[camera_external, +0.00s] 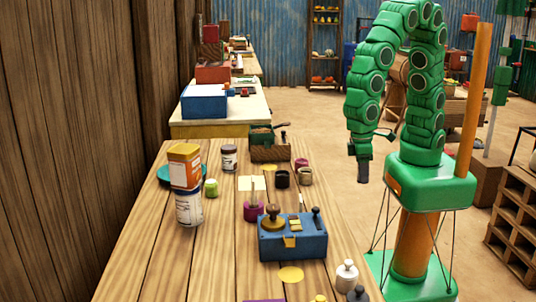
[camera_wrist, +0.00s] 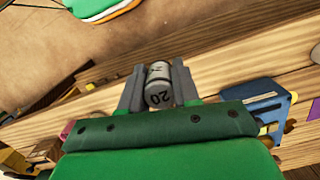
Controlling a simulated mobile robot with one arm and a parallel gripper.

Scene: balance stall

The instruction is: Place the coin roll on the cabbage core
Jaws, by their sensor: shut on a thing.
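My gripper (camera_wrist: 157,82) is shut on a small grey cylinder marked "20" (camera_wrist: 158,96), which appears to be the coin roll. The cylinder sits between both fingers in the wrist view. In the external view my gripper (camera_external: 363,167) hangs to the right of the wooden table, beyond its edge and above floor level; the held thing is too small to make out there. A short green stub with a paler top (camera_external: 211,188) stands on the table's left part and may be the cabbage core; I cannot tell for sure. My gripper is well apart from it.
The blue balance box (camera_external: 293,238) with brass pieces stands mid-table. A stack of an orange-and-white tin (camera_external: 185,166) on a white jar (camera_external: 188,208) stands beside the green stub. The table's (camera_external: 150,255) front left is clear.

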